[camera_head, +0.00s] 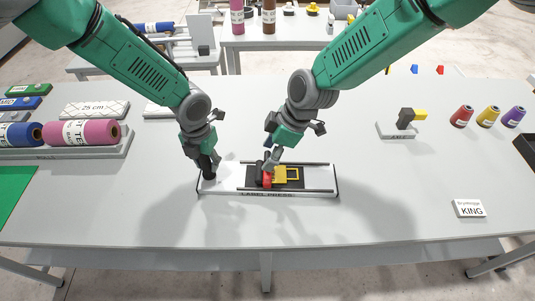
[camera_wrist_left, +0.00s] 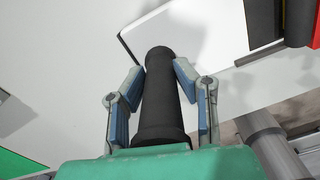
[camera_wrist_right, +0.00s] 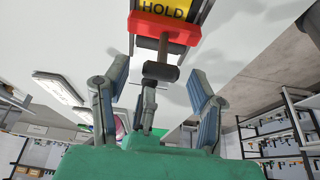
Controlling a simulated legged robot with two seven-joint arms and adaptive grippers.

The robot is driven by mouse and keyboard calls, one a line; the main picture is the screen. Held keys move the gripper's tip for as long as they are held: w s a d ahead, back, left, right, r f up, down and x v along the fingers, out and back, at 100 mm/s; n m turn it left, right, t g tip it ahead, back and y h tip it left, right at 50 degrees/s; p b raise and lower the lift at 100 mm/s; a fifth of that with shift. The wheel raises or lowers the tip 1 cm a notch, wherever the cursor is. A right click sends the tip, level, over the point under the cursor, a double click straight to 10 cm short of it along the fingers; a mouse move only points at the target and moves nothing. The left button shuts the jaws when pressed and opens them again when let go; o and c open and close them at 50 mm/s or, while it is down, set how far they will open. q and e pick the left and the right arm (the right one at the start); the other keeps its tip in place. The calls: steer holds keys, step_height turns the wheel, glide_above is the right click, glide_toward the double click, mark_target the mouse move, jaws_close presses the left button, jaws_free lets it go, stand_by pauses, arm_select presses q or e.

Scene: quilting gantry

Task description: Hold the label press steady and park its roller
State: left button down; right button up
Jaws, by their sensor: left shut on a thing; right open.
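The label press (camera_head: 225,188) is a white base lying on the table, with dark rails along it. Its roller carriage (camera_head: 266,180), red and black, sits left of the middle of the rails, beside a yellow plate (camera_head: 287,175). My left gripper (camera_head: 209,168) is shut on the black upright post (camera_wrist_left: 160,95) at the press's left end. My right gripper (camera_head: 270,155) is over the roller.
Pink and blue rolls (camera_head: 82,133) lie on a rack at the left. A small stand (camera_head: 402,129) and several coloured spools (camera_head: 488,116) are at the right. A KING sign (camera_head: 469,209) stands near the front right. The table in front of the press is clear.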

arm_select(q)
steer(key=shift+s+f, duration=0.25)
steer(key=shift+s, duration=0.05)
arm_select(e)
steer(key=shift+a+f, duration=0.25)
steer(key=shift+f, duration=0.35)
